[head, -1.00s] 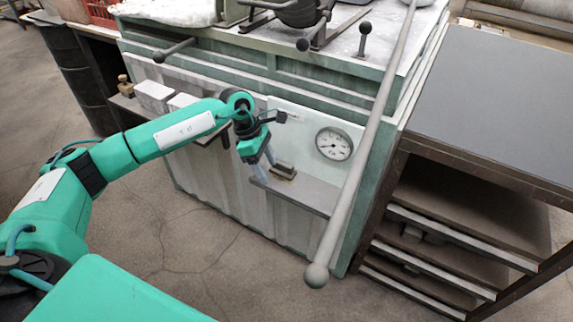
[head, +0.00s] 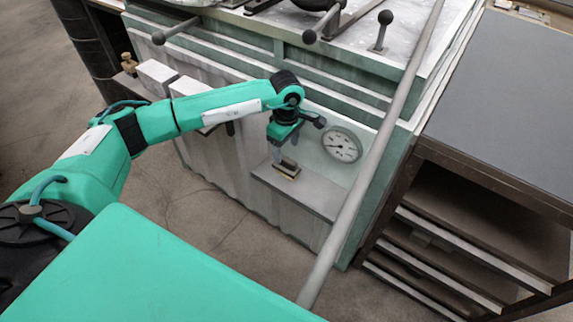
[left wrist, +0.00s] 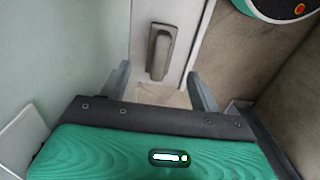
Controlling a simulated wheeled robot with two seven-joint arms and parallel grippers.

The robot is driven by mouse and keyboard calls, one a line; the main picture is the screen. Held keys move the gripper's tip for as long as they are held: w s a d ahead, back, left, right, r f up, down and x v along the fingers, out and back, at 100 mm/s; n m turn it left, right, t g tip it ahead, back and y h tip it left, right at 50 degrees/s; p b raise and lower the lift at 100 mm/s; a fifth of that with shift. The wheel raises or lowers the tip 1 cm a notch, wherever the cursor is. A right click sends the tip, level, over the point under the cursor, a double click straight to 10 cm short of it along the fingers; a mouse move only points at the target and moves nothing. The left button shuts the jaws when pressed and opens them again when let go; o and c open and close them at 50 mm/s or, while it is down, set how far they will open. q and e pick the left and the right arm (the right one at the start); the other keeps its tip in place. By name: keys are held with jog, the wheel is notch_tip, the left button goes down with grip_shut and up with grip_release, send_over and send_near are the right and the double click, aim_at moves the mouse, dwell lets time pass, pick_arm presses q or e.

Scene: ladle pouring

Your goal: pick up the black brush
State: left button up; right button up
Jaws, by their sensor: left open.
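The brush (head: 287,170), a small block with a dark top and a tan lower edge, lies on the narrow grey ledge (head: 312,191) of the green-and-white cabinet, below the round gauge. In the left wrist view the brush (left wrist: 160,52) shows as a grey-brown body with a raised handle. My left gripper (head: 282,153) points down just above the brush. In the left wrist view its two fingers (left wrist: 161,88) are spread and empty, with the brush ahead, between their lines and apart from them. My right gripper does not show.
The gauge (head: 341,145) is on the cabinet wall right of the gripper. A long grey pole (head: 372,160) slants in front of the cabinet. A shelf unit with a grey top (head: 505,100) stands at the right. Open floor (head: 200,225) lies in front of the cabinet.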

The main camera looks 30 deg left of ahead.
aim_at(286, 159)
pick_arm(q)
notch_tip(286, 159, down, 7)
jog(key=shift+p, duration=0.5)
jog(key=shift+f, duration=0.25)
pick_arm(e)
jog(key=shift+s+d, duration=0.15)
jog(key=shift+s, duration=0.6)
pick_arm(q)
jog(key=shift+c, duration=0.4)
jog(key=c, duration=1)
jog(key=shift+c, duration=0.2)
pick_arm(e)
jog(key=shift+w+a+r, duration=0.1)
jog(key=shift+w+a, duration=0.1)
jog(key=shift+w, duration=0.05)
